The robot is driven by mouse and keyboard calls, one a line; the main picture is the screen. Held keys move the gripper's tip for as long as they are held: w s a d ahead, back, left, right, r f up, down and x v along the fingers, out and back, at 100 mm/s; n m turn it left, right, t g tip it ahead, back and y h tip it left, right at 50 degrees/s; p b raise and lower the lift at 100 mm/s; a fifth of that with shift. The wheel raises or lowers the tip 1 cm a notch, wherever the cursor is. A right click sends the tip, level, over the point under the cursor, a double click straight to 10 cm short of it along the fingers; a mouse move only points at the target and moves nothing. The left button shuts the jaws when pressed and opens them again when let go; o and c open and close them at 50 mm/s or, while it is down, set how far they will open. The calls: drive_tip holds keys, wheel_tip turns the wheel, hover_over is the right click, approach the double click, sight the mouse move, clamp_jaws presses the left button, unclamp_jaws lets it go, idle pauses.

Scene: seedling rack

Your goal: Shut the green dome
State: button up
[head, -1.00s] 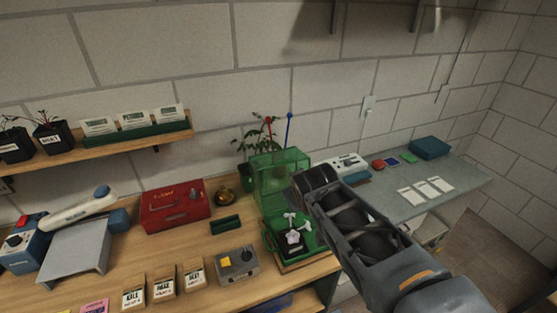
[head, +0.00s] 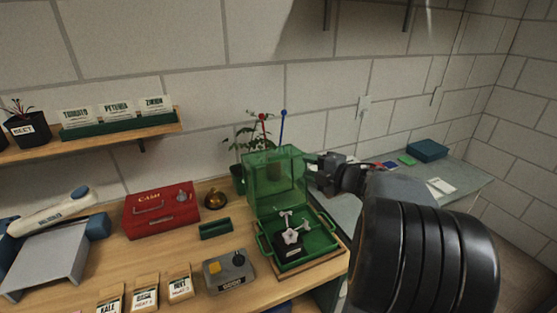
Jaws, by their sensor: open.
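The green dome (head: 273,175) is a see-through green cover that stands raised, tilted up at the back of a green tray (head: 318,254) on the wooden bench. A small black pot with a pale flower-like piece (head: 290,237) stands in the tray under the open side. My gripper (head: 314,170) is just right of the raised dome, near its right edge, with its fingers pointing left. It is open. I cannot tell whether it touches the dome.
A grey box with a yellow button (head: 228,271) and a red cash box (head: 161,214) stand left of the tray. A leafy plant (head: 241,147) with red and blue stakes stands behind the dome. A grey side table (head: 462,183) is at the right.

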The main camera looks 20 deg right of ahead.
sight(280, 157)
drive_tip(key=p+x, duration=0.1)
drive_tip(key=x, duration=1.1)
drive_tip(key=shift+w, duration=0.1)
clamp_jaws()
